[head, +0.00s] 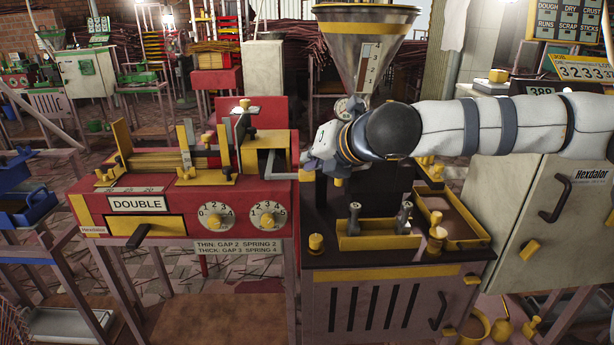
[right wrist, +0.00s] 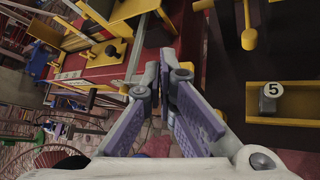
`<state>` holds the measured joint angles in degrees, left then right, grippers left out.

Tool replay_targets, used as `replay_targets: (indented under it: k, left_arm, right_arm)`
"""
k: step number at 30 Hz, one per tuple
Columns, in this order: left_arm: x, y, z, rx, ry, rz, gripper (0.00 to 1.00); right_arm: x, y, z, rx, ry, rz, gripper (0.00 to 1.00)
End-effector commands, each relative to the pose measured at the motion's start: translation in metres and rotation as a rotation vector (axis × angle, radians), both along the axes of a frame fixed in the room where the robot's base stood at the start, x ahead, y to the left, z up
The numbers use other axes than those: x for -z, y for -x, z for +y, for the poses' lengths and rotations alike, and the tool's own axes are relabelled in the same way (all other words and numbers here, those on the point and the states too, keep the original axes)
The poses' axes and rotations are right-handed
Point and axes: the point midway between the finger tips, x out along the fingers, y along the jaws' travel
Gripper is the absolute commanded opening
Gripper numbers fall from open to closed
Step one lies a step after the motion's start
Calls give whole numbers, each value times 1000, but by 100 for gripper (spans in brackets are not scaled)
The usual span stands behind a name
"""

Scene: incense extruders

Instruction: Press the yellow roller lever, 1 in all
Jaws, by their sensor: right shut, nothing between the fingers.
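My right gripper (head: 309,162) comes in from the right and hangs at the gap between the red machine marked DOUBLE (head: 150,225) and the dark-topped cabinet (head: 390,262). Its fingers (right wrist: 170,72) are shut and empty in the right wrist view. Near them, a yellow bar-shaped part (right wrist: 249,38) stands over the dark surface, apart from the fingertips. I cannot tell surely whether this is the yellow roller lever. The red machine also carries upright levers, one grey (head: 186,150) and one dark with a pale knob (head: 243,118). My left gripper is out of view.
A yellow tray (head: 376,241) with grey-handled pieces sits on the cabinet top, beside a second yellow-rimmed tray (head: 468,243) and yellow knobs (head: 316,242). A large hopper (head: 364,45) rises behind. A pale cabinet (head: 545,210) stands to the right.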

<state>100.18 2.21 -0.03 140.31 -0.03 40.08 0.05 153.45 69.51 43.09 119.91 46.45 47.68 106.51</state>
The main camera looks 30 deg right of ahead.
Motion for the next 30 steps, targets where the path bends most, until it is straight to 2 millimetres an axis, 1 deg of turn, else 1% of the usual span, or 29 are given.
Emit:
replay_targets:
  k: [23, 30]
  left_arm:
    - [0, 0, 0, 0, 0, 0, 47]
    - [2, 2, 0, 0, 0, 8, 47]
  right_arm:
    - [0, 0, 0, 0, 0, 0, 0]
    - [8, -2, -1, 0, 0, 3, 0]
